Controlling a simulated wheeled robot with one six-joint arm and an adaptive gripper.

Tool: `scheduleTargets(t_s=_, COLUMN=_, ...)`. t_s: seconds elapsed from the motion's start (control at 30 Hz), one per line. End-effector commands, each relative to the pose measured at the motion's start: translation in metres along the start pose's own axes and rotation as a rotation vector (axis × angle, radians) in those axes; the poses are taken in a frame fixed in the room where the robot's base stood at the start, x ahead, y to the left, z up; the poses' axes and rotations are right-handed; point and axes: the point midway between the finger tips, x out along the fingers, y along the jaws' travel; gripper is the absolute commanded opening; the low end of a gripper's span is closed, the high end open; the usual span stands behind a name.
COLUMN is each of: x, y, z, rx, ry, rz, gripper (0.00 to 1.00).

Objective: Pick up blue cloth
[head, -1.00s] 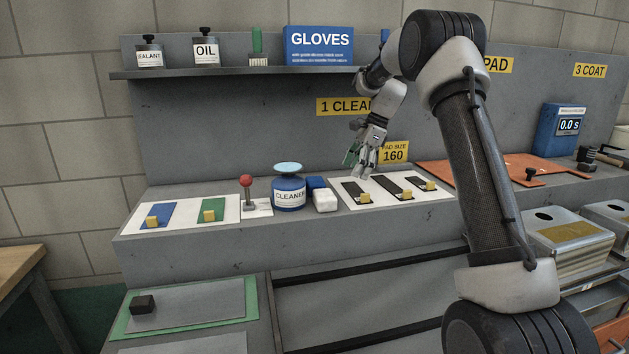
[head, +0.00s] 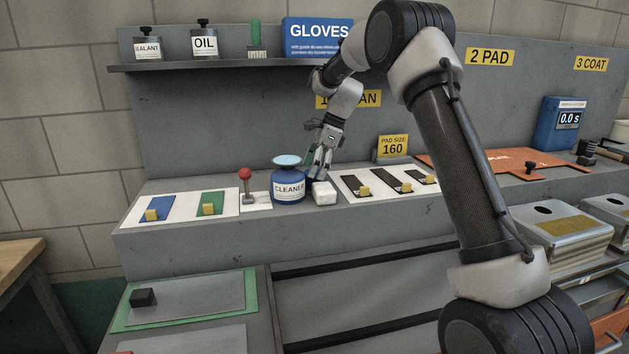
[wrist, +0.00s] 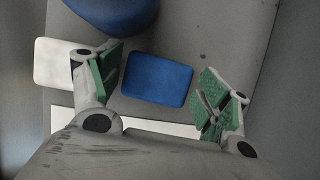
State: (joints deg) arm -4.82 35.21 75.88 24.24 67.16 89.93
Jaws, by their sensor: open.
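A blue folded cloth (wrist: 157,80) lies flat on the grey ledge, between the cleaner tub and a white block-like cloth (head: 324,193). In the head view my gripper mostly hides it. My gripper (head: 319,172) points down above it, and its open green-padded fingers (wrist: 161,86) stand on either side of the blue cloth in the wrist view. Nothing is held between them. A separate flat blue piece (head: 156,204) with a yellow block on it lies on the white board at the left.
The cleaner tub (head: 289,187) stands close at the gripper's left. A red-knobbed lever (head: 245,175) is farther left. A white board with black strips (head: 378,184) lies to the right. The shelf (head: 230,66) with bottles and the gloves box runs above.

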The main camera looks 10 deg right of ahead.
Motion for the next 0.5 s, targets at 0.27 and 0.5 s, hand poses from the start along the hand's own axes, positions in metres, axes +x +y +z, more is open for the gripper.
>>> scheduleTargets(t_s=0.27, x=0.0127, y=-0.0003, z=-0.0009, rx=0.0, ry=0.0, rz=-0.001, gripper=0.77)
scheduleTargets(t_s=0.5, x=0.0125, y=-0.0003, z=-0.0009, rx=0.0, ry=0.0, rz=-0.001, gripper=0.51)
